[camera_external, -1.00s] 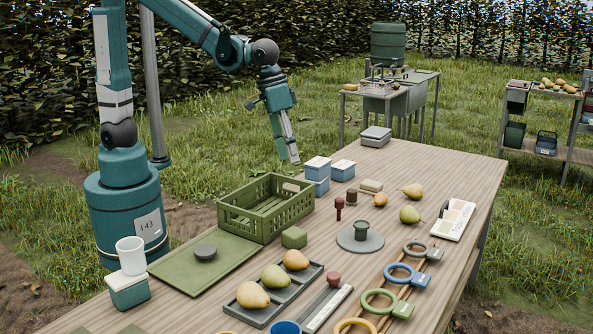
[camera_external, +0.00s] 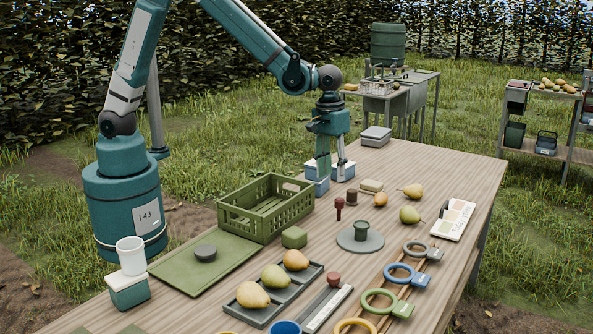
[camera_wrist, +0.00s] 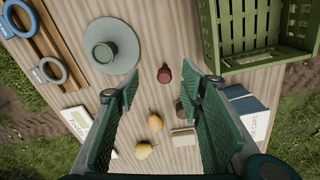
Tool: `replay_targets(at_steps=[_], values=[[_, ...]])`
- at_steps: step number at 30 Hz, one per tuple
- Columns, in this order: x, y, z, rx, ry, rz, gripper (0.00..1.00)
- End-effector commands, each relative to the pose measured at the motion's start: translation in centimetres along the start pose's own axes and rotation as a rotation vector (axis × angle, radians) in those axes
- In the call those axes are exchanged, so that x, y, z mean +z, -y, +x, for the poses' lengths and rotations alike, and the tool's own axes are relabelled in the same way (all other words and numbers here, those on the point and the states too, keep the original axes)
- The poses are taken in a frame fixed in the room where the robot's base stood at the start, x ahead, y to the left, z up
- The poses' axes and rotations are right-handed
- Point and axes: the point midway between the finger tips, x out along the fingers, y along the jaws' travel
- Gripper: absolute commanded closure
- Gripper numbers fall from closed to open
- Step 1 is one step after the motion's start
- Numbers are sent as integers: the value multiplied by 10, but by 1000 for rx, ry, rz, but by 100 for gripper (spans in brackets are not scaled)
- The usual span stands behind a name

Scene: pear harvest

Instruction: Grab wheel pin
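A dark red pin with a round head (camera_external: 339,208) stands upright on the table; I take it for the wheel pin. In the wrist view the pin (camera_wrist: 164,74) shows from above, between and beyond the fingertips. A grey-green round wheel (camera_external: 372,243) with a dark green hub (camera_external: 361,231) lies in front of it; the wheel also shows in the wrist view (camera_wrist: 125,42). My gripper (camera_external: 332,172) is open and empty, pointing down above the table behind the pin, near the blue-and-white boxes. Its two fingers (camera_wrist: 170,84) are wide apart in the wrist view.
A short brown cylinder (camera_external: 352,196) stands close behind the pin, with a beige block (camera_external: 371,186) and pears (camera_external: 410,215) to its right. Blue-and-white boxes (camera_external: 317,186) are beside my gripper. A green crate (camera_external: 262,230) is left of the pin.

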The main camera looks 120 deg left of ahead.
Motion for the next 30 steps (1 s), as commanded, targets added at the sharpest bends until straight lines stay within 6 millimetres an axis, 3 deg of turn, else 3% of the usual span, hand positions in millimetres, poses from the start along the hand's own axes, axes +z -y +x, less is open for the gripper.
replay_targets(at_steps=[3, 10, 30], values=[[-18, 0, 15, -17, 13, -50, 62], [-38, 4, 37, -42, 31, -119, 62], [-43, 5, 52, -50, 37, -139, 62]])
